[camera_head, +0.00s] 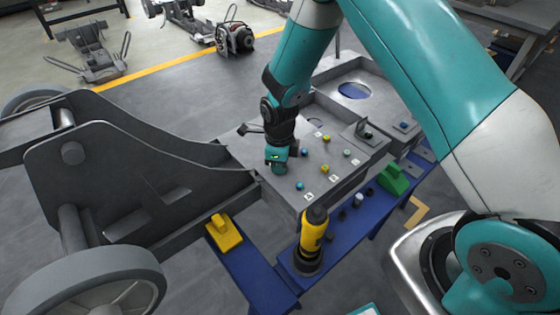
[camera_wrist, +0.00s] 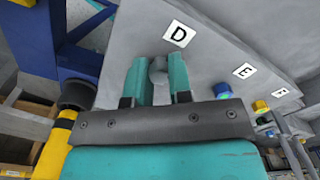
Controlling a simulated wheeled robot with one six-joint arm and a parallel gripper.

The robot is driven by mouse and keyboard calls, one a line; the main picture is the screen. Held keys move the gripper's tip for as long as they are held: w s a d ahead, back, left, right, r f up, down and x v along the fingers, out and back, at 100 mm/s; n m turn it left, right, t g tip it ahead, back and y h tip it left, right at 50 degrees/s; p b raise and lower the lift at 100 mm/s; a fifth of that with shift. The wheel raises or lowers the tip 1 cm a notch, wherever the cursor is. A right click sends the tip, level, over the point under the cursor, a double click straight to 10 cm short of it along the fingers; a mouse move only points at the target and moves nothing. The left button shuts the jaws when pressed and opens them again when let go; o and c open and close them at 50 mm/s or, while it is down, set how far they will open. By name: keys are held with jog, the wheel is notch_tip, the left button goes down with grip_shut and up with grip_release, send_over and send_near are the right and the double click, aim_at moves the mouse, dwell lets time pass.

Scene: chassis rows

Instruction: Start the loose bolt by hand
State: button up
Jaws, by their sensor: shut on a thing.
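My gripper (camera_head: 277,160) is over the left part of the grey chassis block's top face (camera_head: 290,172). In the wrist view, its two teal fingers (camera_wrist: 159,82) are shut on a grey, round-ended piece (camera_wrist: 158,68), which looks like the loose bolt. It lies near the label D (camera_wrist: 179,34) on the grey panel. The fingers hide most of the bolt, and I cannot tell whether its tip is in a hole. In the head view, my gripper hides the bolt.
Several teal and yellow bolt heads (camera_head: 326,139) and white labels dot the block. A yellow-black power tool (camera_head: 312,235) stands on the blue bench (camera_head: 345,238) in front. A yellow block (camera_head: 224,232) and green block (camera_head: 392,179) are nearby. A large wheeled frame (camera_head: 110,165) fills the left.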

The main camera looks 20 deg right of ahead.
jog(key=m, duration=0.5)
jog(key=shift+p, duration=0.35)
jog(key=o, duration=0.9)
jog(key=shift+r, duration=8.7)
